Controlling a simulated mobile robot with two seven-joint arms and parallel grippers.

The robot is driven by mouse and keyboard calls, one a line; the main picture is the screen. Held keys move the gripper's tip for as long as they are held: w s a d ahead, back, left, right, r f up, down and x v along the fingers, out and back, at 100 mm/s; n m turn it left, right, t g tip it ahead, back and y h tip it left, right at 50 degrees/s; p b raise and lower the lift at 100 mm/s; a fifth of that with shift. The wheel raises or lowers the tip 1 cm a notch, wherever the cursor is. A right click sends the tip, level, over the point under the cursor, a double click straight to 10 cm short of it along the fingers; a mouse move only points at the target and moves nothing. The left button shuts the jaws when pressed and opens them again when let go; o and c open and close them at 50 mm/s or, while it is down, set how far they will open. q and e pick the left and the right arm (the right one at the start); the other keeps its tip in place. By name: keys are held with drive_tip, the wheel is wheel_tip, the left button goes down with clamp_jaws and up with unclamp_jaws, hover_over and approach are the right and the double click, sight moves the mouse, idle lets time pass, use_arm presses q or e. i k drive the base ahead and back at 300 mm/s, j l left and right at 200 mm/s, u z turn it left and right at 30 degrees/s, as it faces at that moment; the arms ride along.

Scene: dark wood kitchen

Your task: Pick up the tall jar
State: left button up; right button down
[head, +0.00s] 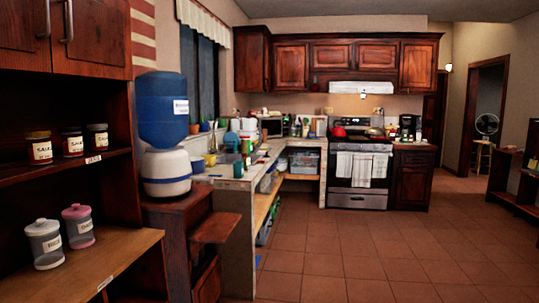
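Two taller jars with knobbed lids stand upright on the lower wooden shelf at the left in the head view. One is a grey-white jar (44,244) near the shelf's front left. The other is a jar with a pink lid (78,226), just behind it to the right. Both carry pale labels. Several shorter dark jars with labels, such as the left one (40,148), stand on the shelf above. I cannot tell from the view which one is called the tall jar. Neither of my grippers is in view.
The lower shelf (120,250) has bare wood right of the jars. The upper shelf (60,170) overhangs them. A blue water dispenser (165,120) stands on a wooden cabinet to the right. A cluttered counter, a stove (358,180) and open tiled floor (340,260) lie beyond.

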sight(245, 144)
drive_tip(key=i+l+z, duration=0.15)
drive_tip(key=i+z, duration=0.3)
drive_tip(key=i, duration=0.25)
drive_tip(key=i+z, duration=0.15)
drive_tip(key=i, duration=1.2)
drive_tip(key=i+u, duration=0.2)
drive_tip(key=i, duration=0.45)
drive_tip(key=i+l+u, duration=0.2)
drive_tip(key=i, duration=0.45)
drive_tip(key=i+l+u, duration=0.15)
drive_tip(key=i+u, duration=0.25)
drive_tip(key=i+l+u, duration=0.2)
drive_tip(key=u, duration=0.25)
drive_tip(key=i+l+u, duration=0.2)
drive_tip(key=u, duration=0.2)
drive_tip(key=i+l+u, duration=0.2)
drive_tip(key=l+u, duration=0.25)
drive_tip(key=i+l+u, duration=0.1)
drive_tip(key=l+u, duration=0.75)
drive_tip(key=l, duration=0.1)
